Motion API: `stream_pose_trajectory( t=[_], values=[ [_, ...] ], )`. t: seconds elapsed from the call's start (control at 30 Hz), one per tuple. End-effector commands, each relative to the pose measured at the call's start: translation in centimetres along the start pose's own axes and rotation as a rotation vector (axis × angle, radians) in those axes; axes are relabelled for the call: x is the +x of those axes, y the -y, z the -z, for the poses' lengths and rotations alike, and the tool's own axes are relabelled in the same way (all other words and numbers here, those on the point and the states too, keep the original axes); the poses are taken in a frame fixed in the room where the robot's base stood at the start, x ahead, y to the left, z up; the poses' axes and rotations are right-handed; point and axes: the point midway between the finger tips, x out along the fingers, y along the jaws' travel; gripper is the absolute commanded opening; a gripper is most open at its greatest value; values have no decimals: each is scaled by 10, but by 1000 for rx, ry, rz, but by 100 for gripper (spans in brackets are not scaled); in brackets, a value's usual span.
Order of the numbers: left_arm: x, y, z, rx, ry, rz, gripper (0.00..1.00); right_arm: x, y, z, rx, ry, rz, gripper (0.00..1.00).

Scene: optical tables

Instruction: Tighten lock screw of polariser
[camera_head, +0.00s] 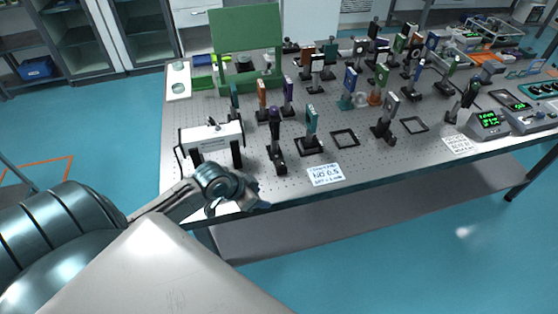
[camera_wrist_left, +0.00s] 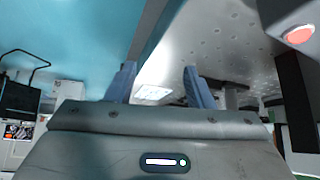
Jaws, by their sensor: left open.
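Several post-mounted optics stand on the optical table (camera_head: 260,188); I cannot tell which one is the polariser, and its lock screw is too small to make out. Nearest my left gripper (camera_head: 254,197) are a dark post mount (camera_head: 275,142) and a mount with a teal plate (camera_head: 311,119). My left gripper is at the table's front edge, left of centre, apart from both mounts. In the left wrist view its two fingers (camera_wrist_left: 160,85) are spread with nothing between them. My right gripper is not in view.
A white box on dark legs (camera_head: 213,135) stands just behind my left gripper. A printed white card (camera_head: 325,174) lies at the front edge. Flat black frames (camera_head: 345,138) lie farther right. Many mounts crowd the back; green-display instruments (camera_head: 488,121) stand at right.

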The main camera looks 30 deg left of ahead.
Motion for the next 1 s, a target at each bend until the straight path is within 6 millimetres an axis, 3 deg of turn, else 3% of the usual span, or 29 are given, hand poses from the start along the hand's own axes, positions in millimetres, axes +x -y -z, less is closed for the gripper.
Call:
stream_pose_trajectory(
  t=[0.2,0.33,0.57,1.0],
  values=[
    [-16,60,49,24,-101,-16,48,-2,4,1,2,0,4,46],
    [-26,83,69,21,-146,-22,48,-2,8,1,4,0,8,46],
    [-23,89,78,14,-165,-24,48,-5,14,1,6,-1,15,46],
    [31,87,88,11,-164,-26,48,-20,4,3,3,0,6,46]
  ],
)
